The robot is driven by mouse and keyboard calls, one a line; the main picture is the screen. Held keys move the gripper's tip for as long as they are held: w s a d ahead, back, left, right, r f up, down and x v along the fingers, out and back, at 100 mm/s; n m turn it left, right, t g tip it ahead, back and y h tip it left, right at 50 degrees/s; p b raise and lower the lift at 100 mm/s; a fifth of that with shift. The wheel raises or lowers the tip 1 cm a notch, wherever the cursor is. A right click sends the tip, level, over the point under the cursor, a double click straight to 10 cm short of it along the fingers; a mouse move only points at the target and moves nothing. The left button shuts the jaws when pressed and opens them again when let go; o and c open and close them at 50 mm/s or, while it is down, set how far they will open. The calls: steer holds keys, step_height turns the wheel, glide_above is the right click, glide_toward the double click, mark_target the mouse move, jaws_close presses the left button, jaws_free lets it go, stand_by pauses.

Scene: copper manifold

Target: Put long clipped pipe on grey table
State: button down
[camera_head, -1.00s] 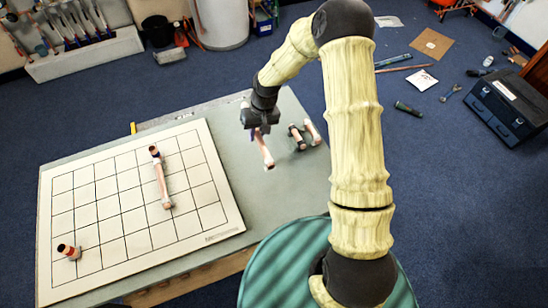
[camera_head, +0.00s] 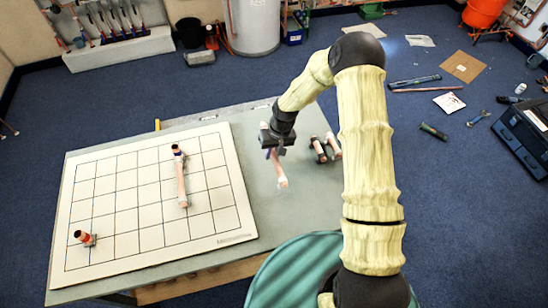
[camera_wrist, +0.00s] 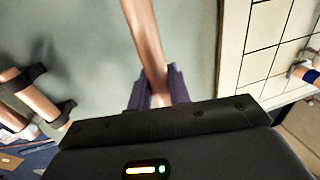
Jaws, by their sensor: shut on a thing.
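My gripper (camera_head: 277,147) is shut on a copper pipe (camera_head: 281,172), held over the grey table (camera_head: 262,212) just right of the white board. In the wrist view, the purple fingers (camera_wrist: 158,92) close on both sides of this pipe (camera_wrist: 145,40), which runs away from the gripper. No clip shows on its visible part; its gripped end is partly hidden. I cannot tell whether its far end touches the table. A long pipe (camera_head: 181,180) with dark fittings lies on the board, and a short clipped piece (camera_head: 85,239) sits at the board's near left.
The white gridded board (camera_head: 232,226) covers the table's left part. Pipes with dark clips (camera_head: 320,152) lie on the grey table right of my gripper; they show at left in the wrist view (camera_wrist: 35,100). Bare grey table lies in front of my gripper.

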mark_target(271, 166)
steer(key=shift+f+p, duration=0.5)
steer(key=shift+f, duration=1.55)
steer(key=shift+f, duration=0.2)
steer(key=c, duration=1.3)
jaws_free()
steer(key=shift+r, duration=0.1)
step_height(271, 166, up, 12)
steer(key=d+b, duration=0.2)
steer(key=b, duration=0.1)
steer(key=shift+w+d, duration=0.15)
steer(key=shift+w, duration=0.15)
